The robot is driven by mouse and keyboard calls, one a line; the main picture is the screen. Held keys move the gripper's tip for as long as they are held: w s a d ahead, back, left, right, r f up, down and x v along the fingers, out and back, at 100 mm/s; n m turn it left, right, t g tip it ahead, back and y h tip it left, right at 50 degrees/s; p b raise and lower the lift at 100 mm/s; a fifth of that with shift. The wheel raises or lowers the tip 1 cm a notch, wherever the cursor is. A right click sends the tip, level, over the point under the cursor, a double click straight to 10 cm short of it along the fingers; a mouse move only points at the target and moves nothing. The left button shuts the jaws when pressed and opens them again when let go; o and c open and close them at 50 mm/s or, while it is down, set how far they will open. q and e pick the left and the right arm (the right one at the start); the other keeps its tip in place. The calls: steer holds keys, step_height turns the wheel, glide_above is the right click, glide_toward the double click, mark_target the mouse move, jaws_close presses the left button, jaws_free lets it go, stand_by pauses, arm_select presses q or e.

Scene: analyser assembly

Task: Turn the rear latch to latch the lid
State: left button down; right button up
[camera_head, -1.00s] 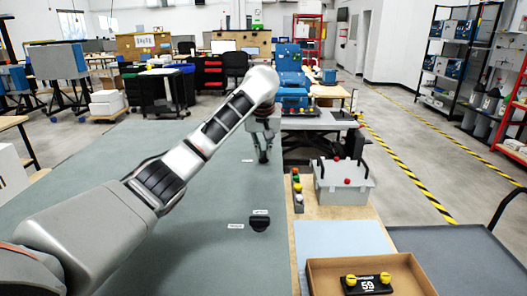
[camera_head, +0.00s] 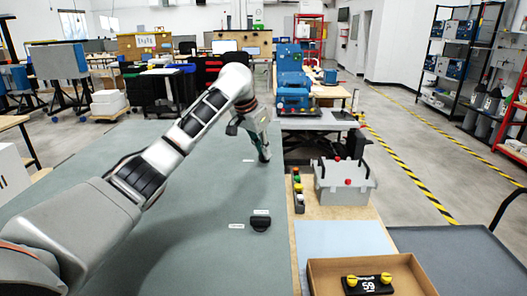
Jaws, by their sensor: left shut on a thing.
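The wide grey-green lid (camera_head: 190,240) fills the lower left of the head view. A black latch knob (camera_head: 260,223) sits on its near right part, with small white labels beside it. My left arm reaches across the lid to its far right part. My left gripper (camera_head: 265,157) points down there, close to another white label (camera_head: 248,160). It is shut on the rear latch, which the fingers hide almost fully. I cannot read which way the rear latch is turned. My right gripper is not in view.
Right of the lid, a wooden board carries a strip of coloured buttons (camera_head: 298,190) and a grey box (camera_head: 342,184) with red knobs. A cardboard tray (camera_head: 415,275) in front holds a black part with yellow knobs (camera_head: 368,284). The lid's middle is clear except under my arm.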

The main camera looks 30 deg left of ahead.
arm_select(q)
steer(key=m, duration=0.2)
steer(key=m+h, duration=0.1)
steer(key=m, duration=0.1)
steer(key=shift+w+a+r+m+g+h, duration=0.1)
steer(key=shift+r+m+g+h, duration=0.05)
steer(key=shift+m+g+h, duration=0.2)
steer(key=m+g, duration=0.1)
steer(key=m, duration=0.1)
steer(key=m+h, duration=0.1)
steer(key=m, duration=0.1)
steer(key=shift+w+m+g, duration=0.1)
steer(key=shift+m+g, duration=0.25)
steer(key=c, duration=2.1)
jaws_free()
steer(key=v, duration=1.1)
steer(key=shift+a+r, duration=0.25)
steer(key=shift+r, duration=0.1)
